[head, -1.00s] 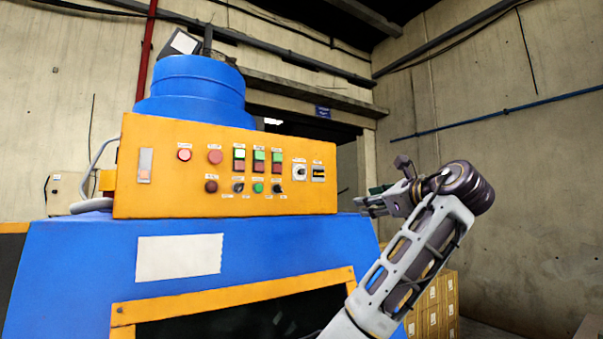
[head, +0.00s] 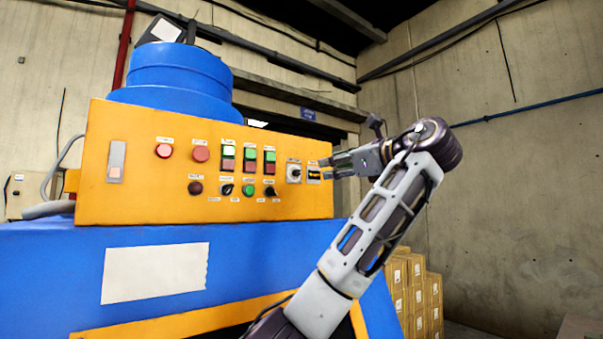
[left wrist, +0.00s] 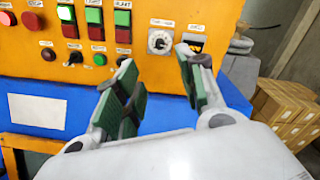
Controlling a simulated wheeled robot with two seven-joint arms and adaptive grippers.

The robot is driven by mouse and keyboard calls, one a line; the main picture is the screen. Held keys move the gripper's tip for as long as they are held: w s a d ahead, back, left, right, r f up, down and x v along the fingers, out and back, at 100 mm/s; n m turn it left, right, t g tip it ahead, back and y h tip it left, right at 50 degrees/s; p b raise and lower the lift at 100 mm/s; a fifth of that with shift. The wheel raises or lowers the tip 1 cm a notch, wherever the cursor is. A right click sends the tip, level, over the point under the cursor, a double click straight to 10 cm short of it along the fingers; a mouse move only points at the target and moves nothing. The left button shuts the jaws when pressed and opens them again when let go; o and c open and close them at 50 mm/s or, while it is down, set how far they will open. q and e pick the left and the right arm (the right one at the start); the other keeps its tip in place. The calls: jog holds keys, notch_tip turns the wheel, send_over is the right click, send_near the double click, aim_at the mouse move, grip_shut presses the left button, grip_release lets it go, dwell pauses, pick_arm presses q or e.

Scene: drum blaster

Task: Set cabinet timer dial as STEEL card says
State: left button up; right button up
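The orange control cabinet (head: 148,180) carries a white round dial (head: 294,172) with a dark knob near its right end. The dial also shows in the left wrist view (left wrist: 160,41), just beyond the fingers; its scale is too small to read. My left gripper (head: 325,168) is at the cabinet's right edge, to the right of the dial. In the left wrist view its green-padded fingers (left wrist: 157,62) are apart, with nothing between them. A white sheet (head: 155,272) is on the blue front below; no writing is legible, and I cannot tell whether it is the STEEL card. My right gripper is out of view.
A small dark display (head: 313,174) with an orange readout sits right of the dial. Several buttons and switches, including a red button (head: 164,151) and a black selector (head: 270,192), fill the panel to the left. Stacked boxes (head: 415,290) stand at lower right.

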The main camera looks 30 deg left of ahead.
aim_at(299, 172)
pick_arm(q)
jog(key=shift+a, duration=0.1)
jog(key=p+x, duration=0.3)
jog(key=x, duration=0.9)
jog(key=shift+w+a+p, duration=0.1)
jog(key=shift+p, duration=0.2)
jog(key=shift+x, duration=0.8)
jog(key=shift+c, duration=0.4)
jog(key=c, duration=0.7)
grip_shut()
